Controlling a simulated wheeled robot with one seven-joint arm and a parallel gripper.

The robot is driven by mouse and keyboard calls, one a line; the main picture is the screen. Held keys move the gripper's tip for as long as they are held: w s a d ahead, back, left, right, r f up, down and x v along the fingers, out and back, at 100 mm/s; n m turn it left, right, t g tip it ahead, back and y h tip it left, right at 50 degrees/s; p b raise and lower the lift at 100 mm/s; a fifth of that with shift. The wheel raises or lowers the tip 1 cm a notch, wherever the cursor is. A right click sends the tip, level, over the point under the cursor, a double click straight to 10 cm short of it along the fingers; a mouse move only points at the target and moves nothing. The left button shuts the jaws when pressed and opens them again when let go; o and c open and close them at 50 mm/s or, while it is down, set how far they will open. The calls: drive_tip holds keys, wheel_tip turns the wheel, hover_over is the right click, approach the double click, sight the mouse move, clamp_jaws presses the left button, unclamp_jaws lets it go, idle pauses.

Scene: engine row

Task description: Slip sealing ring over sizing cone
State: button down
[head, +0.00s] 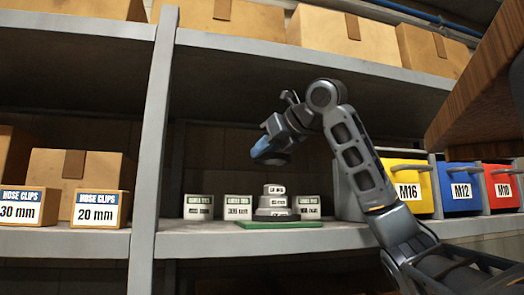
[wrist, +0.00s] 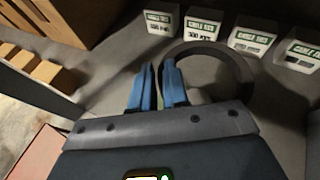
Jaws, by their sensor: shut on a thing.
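The sealing ring (wrist: 247,74) is a dark, thin ring. My gripper (wrist: 163,84) has its blue fingers shut on the ring's near left edge in the wrist view. In the head view my gripper (head: 264,147) is up in the shelf bay, with the dark ring (head: 277,160) at its tip. The sizing cone (head: 274,202) is a grey stepped cone with labelled tiers, standing upright on a green mat (head: 252,225). The ring is above the cone and clear of it. In the wrist view my fingers and the ring's near side hide much of what lies below.
Small cable-tie boxes (head: 238,207) stand behind and beside the cone. Yellow (head: 412,188), blue (head: 459,188) and red (head: 500,186) bins are at the right. A shelf upright (head: 150,170) and hose-clip boxes (head: 97,209) are at the left. An upper shelf (head: 260,43) runs overhead.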

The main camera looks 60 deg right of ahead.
drive_tip(key=shift+f+b, duration=1.75)
drive_tip(key=shift+f, duration=1)
drive_tip(key=c, duration=1.1)
unclamp_jaws()
drive_tip(key=shift+o, duration=0.2)
drive_tip(key=shift+s, duration=0.15)
drive_tip(key=b+v, duration=0.1)
drive_tip(key=v, duration=0.6)
drive_tip(key=shift+s+a+r+b, duration=0.15)
drive_tip(key=shift+s+a+b, duration=0.1)
drive_tip(key=shift+b, duration=0.05)
drive_tip(key=shift+s, duration=0.1)
